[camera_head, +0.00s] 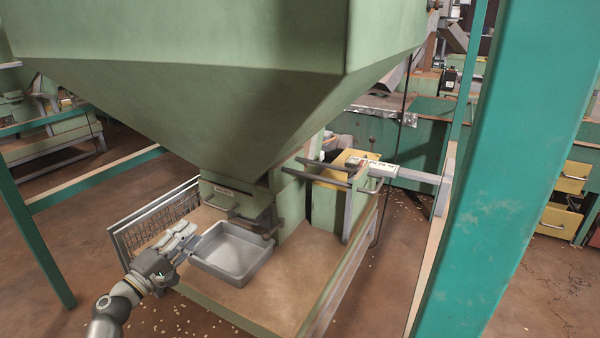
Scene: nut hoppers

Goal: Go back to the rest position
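My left gripper (186,237) comes in from the lower left and is at the left rim of a grey metal tray. Its fingers overlap the rim in the picture; I cannot tell whether they touch it or how far apart they are. The tray (238,275) is rectangular and looks empty. It sits on the wooden-topped platform below the hopper outlet. My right gripper is not in view.
A large green hopper (200,110) hangs over the platform (285,295). A wire rack (150,217) stands behind my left gripper. A teal post (505,150) blocks the right side. Small nuts lie scattered on the brown floor.

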